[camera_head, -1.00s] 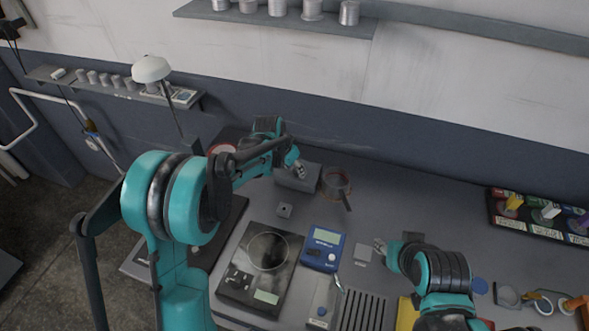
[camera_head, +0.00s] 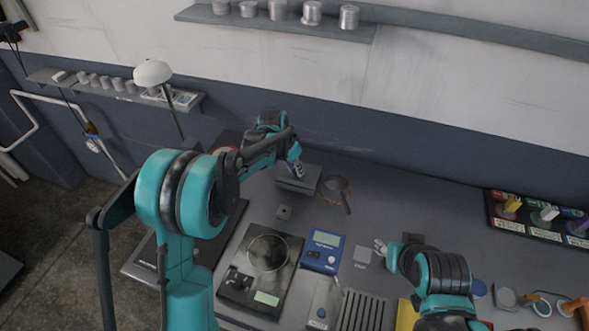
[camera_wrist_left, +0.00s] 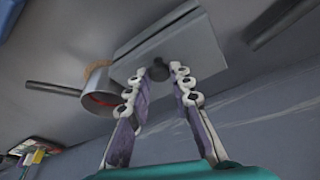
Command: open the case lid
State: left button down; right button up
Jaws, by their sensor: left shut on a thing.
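The grey case (camera_head: 312,178) stands at the back of the bench. In the left wrist view the case (camera_wrist_left: 150,32) shows a seam between two grey panels and a dark round knob (camera_wrist_left: 158,70). My left gripper (camera_head: 296,172) is at the case's top. In the wrist view its fingertips (camera_wrist_left: 159,73) are on either side of the knob and shut on it. How far the lid stands from the case body is not clear. My right gripper (camera_head: 379,247) is over the bench, away from the case; its finger gap is too small to judge.
A round pan (camera_head: 335,185) with a dark handle stands just right of the case. A scale (camera_head: 262,268), a blue meter (camera_head: 323,250) and a slotted rack (camera_head: 362,312) lie nearer. A lamp (camera_head: 153,73) stands at left.

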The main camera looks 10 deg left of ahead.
pick_arm(q)
jog(key=w+r+g+p, duration=0.2)
jog(key=g, duration=0.1)
jog(key=shift+w+d+y, duration=0.15)
jog(key=shift+d+y, duration=0.05)
jog(key=shift+y, duration=0.1)
jog(key=shift+w+d+r+g+y+p, duration=0.15)
jog(key=shift+w+r+g+p, duration=0.15)
jog(key=shift+w+g+p, duration=0.35)
jog(key=shift+w+d+r+g+y+p, duration=0.15)
jog(key=shift+w+r+g+p, duration=0.1)
jog(key=shift+w+g+p, duration=0.4)
jog(key=shift+s, duration=0.1)
